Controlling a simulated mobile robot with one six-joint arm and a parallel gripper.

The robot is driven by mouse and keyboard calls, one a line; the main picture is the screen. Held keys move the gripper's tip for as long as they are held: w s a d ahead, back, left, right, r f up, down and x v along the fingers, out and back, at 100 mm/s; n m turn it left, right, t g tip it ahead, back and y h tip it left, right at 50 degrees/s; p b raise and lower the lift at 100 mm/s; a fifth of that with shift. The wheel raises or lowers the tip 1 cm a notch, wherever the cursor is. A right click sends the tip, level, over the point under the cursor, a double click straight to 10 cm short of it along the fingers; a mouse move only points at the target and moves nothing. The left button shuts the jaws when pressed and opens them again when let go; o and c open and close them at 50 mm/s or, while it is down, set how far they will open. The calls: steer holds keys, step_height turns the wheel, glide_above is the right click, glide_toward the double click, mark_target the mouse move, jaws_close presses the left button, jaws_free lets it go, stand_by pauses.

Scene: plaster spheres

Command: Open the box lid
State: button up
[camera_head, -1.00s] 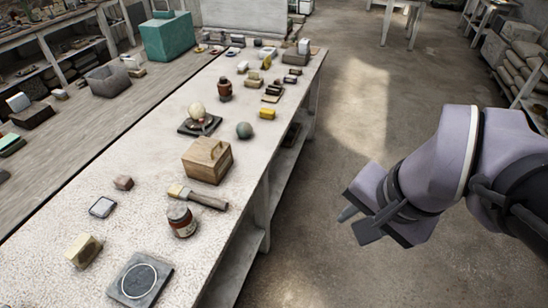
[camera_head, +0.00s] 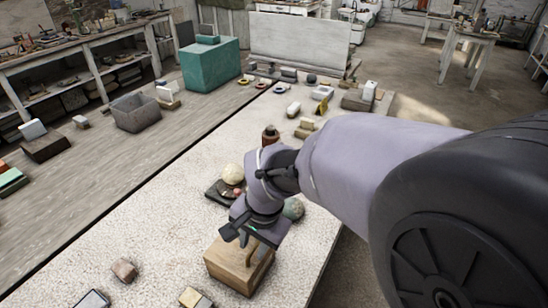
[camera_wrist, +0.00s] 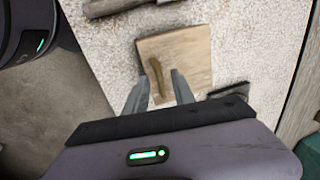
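The wooden box (camera_head: 236,268) stands on the pale speckled table, and its lid looks closed. In the wrist view its square top (camera_wrist: 195,60) shows from above, with a curved brown handle (camera_wrist: 156,72) on it. My gripper (camera_head: 240,236) is over the box in the head view and hides part of its top. In the wrist view the two grey fingers of my gripper (camera_wrist: 161,77) are apart, one on each side of the handle's near end. I cannot tell whether they touch it.
A grey-green ball (camera_head: 293,209) and a cream ball (camera_head: 233,174) on a dark stand sit close behind the box. A small brownish block (camera_head: 124,270) lies to the left. A teal box (camera_head: 209,64) stands farther back. The table left of the box is mostly clear.

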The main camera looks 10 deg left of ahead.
steer(key=shift+s+f, duration=0.1)
steer(key=shift+f, duration=0.05)
jaws_close()
stand_by(1.4)
